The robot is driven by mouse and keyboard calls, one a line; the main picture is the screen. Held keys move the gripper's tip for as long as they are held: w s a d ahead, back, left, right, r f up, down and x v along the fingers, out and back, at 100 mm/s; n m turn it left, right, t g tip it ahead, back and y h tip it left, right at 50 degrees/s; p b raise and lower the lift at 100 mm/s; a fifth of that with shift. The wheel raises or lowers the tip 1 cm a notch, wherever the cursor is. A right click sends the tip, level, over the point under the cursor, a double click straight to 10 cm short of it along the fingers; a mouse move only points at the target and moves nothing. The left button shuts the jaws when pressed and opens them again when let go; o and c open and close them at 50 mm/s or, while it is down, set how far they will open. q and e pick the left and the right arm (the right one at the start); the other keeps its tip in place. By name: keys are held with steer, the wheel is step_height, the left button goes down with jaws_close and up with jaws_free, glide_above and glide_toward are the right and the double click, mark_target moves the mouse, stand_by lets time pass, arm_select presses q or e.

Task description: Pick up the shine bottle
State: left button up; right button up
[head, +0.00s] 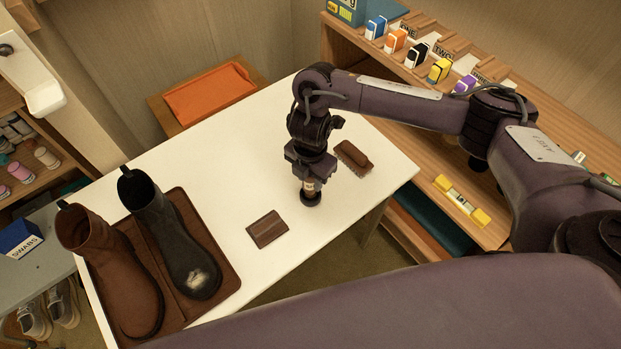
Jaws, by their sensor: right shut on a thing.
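The shine bottle (309,188) is a small bottle with a brownish body and a dark lower end. It is upright over the white table (215,165). My right gripper (310,178) points down from above and is shut on the bottle. Its fingers hide the upper part of the bottle. I cannot tell whether the bottle's lower end touches the table. My left gripper is not in view.
A brown brush (353,157) lies right of the bottle, and a flat brown block (267,229) lies left of it. Two boots, one brown (125,275) and one black (180,245), stand on a brown mat (222,250). A wooden shelf (480,190) stands at right.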

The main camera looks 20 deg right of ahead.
step_height(320, 180, up, 18)
steer(key=p, duration=0.3)
steer(key=shift+d+f, duration=0.1)
stand_by(0.3)
